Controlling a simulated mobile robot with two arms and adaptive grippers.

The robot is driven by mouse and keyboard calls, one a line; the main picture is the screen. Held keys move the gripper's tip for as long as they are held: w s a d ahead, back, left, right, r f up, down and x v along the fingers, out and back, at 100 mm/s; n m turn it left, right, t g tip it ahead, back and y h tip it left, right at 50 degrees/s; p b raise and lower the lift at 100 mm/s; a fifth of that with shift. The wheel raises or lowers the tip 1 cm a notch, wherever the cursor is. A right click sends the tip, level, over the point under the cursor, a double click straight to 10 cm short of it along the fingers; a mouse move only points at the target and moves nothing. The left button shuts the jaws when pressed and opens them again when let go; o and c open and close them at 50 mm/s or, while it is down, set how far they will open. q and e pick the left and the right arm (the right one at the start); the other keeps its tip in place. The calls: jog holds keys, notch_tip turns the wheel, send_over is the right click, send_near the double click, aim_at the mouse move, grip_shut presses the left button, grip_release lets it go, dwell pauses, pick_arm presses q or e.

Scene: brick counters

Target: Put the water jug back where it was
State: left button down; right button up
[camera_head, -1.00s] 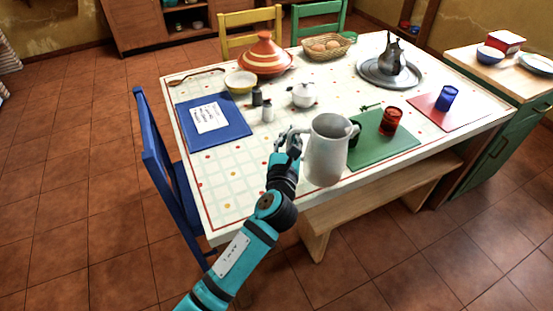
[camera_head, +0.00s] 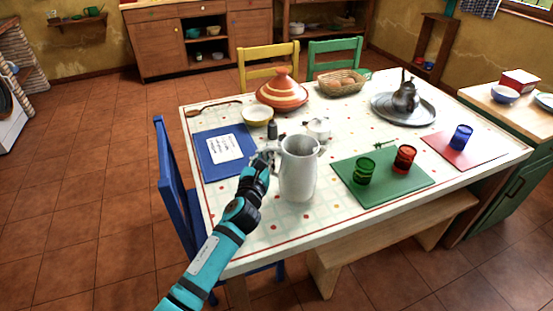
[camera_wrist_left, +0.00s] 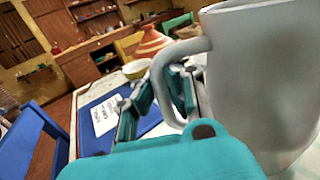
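The water jug (camera_head: 298,172) is pale grey-white and upright, over the front middle of the table in the head view. It fills the right side of the left wrist view (camera_wrist_left: 262,90). My left gripper (camera_head: 263,160) is at the jug's left side, shut on its handle. In the left wrist view, the handle passes between the gripper's fingers (camera_wrist_left: 165,98). I cannot tell whether the jug's base touches the tabletop. My right gripper is in neither view.
Green (camera_head: 366,156) and red glasses (camera_head: 404,158) stand on the green mat (camera_head: 400,188), right of the jug. A blue mat (camera_head: 208,165) lies left. A white lidded pot (camera_head: 319,128) and dark shaker (camera_head: 272,130) stand behind. The table's front-left is clear.

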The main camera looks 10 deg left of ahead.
pick_arm(q)
jog(key=shift+w+a+r, duration=0.25)
jog(key=shift+a+r, duration=0.05)
jog(key=f, duration=0.1)
jog(key=a+f, duration=0.1)
jog(key=w+f, duration=0.1)
jog(key=shift+a+f+b, duration=0.2)
jog(key=shift+a+b, duration=0.1)
jog(key=shift+a, duration=0.1)
jog(key=c, duration=2)
grip_release()
jog(key=shift+s+f, duration=0.1)
jog(key=shift+f, duration=0.25)
jog(key=shift+c, duration=0.2)
jog(key=o, duration=0.6)
jog(key=shift+r, duration=0.15)
jog(key=shift+c, duration=0.2)
